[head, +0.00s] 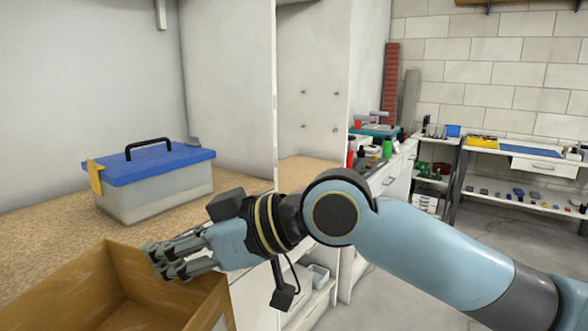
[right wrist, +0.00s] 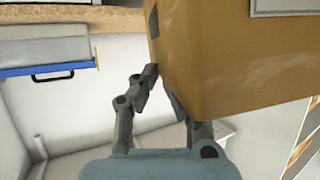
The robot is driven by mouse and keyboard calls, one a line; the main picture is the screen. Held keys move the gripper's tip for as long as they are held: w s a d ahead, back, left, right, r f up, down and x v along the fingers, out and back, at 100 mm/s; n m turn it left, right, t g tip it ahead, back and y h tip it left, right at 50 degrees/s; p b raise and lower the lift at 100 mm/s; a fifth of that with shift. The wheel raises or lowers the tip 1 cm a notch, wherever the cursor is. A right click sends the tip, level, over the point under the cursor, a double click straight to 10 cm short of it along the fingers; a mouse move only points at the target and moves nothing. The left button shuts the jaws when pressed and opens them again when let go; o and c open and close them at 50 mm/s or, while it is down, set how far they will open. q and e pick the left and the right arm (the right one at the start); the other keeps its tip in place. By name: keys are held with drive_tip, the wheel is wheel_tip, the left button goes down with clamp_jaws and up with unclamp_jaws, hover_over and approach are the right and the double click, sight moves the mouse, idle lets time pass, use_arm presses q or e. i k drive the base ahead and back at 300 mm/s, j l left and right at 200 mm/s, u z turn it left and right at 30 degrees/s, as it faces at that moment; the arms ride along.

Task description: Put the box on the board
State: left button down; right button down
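The box is an open brown cardboard box (head: 185,290) at the lower left of the head view, in front of the board. Its lower part is cut off by the frame. The board is a speckled chipboard shelf (head: 60,228) behind it. What supports the box below is hidden. My left gripper is not in view.
A clear bin with a blue lid (head: 150,180) stands on the board. Bare board lies in front of it and to its right. A white upright panel (head: 275,100) borders the shelf. Workbenches (head: 510,160) with tools stand far right.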

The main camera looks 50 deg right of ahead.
sight(288, 171)
drive_tip(key=i+l, duration=0.1)
drive_tip(key=l, duration=1.15)
drive_tip(key=i+l, duration=0.15)
drive_tip(key=l, duration=1.05)
drive_tip(key=i+l, duration=0.15)
drive_tip(key=l, duration=0.45)
drive_tip(key=z, duration=0.05)
